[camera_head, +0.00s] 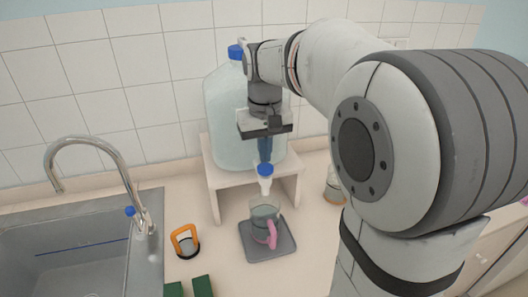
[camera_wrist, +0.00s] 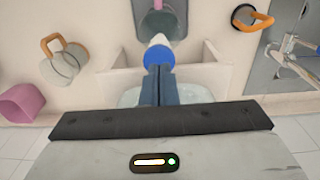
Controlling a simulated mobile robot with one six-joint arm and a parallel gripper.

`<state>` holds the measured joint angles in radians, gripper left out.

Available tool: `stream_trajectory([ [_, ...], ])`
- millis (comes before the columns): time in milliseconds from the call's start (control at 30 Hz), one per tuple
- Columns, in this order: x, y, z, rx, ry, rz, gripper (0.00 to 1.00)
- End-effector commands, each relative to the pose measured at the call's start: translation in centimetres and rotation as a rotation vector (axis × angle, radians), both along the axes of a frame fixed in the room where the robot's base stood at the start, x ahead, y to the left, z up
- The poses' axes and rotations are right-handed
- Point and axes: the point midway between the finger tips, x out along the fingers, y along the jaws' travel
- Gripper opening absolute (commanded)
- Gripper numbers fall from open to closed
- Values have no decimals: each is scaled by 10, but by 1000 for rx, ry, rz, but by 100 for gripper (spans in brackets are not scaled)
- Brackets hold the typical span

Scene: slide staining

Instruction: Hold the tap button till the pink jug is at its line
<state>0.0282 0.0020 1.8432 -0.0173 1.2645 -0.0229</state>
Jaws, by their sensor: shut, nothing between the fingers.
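The clear jug with a pink handle (camera_head: 264,213) stands on a grey tray (camera_head: 284,249) under the tap; its line and water level are too small to read. Its pink handle also shows at the top of the wrist view (camera_wrist: 157,4). The tap has a white spout and a blue button (camera_head: 265,169), also seen in the wrist view (camera_wrist: 158,57). My gripper (camera_head: 265,158) is shut and empty, pointing down, its fingertips at the blue button in the wrist view (camera_wrist: 159,70). They appear to touch it; I cannot tell if it is pressed.
A large clear water bottle (camera_head: 226,115) with a blue cap stands on a white stand (camera_head: 212,180). A sink (camera_head: 70,250) with a faucet is at the left. An orange-handled item (camera_head: 186,241) and green blocks (camera_head: 202,286) lie nearby. Another orange-handled jug (camera_wrist: 65,62) and a pink container (camera_wrist: 22,102) show.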

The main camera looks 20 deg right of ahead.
Motion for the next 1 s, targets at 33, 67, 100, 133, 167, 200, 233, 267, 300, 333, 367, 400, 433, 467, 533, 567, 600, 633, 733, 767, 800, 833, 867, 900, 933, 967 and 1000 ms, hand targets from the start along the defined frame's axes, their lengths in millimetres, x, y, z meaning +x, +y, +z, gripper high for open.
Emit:
stream_trajectory([
  [33,1,0,15,0,-9,0,0],
  [67,1,0,22,0,-9,0,0],
  [100,1,1,32,0,-10,0,0],
  [133,1,1,40,0,-11,0,0],
  [167,1,1,47,0,-12,0,0],
  [200,0,1,56,0,-11,0,0],
  [233,0,1,63,0,-11,0,0],
  [267,0,1,69,0,-12,0,0],
  [300,0,1,76,0,-11,0,0],
  [333,0,1,81,0,-12,0,0],
  [367,-1,1,85,0,-10,0,0],
  [400,0,2,90,0,-11,0,0],
  [433,-1,2,94,0,-10,0,0],
  [467,-1,2,96,0,-10,0,0],
  [533,-1,2,101,0,-10,0,0],
  [567,-1,2,102,0,-10,0,0],
  [600,-1,2,103,0,-9,0,0],
  [633,-2,2,104,0,-9,0,0],
  [733,-2,2,104,0,-9,0,0],
  [767,-2,2,104,0,-9,0,0],
  [800,-2,2,104,0,-9,0,0],
  [833,-2,2,104,0,-9,0,0],
  [867,-2,2,104,0,-9,0,0],
  [900,-2,2,104,0,-9,0,0],
  [933,-2,2,104,0,-9,0,0],
  [967,-2,2,104,0,-9,0,0],
  [1000,-2,2,104,0,-10,0,0],
])
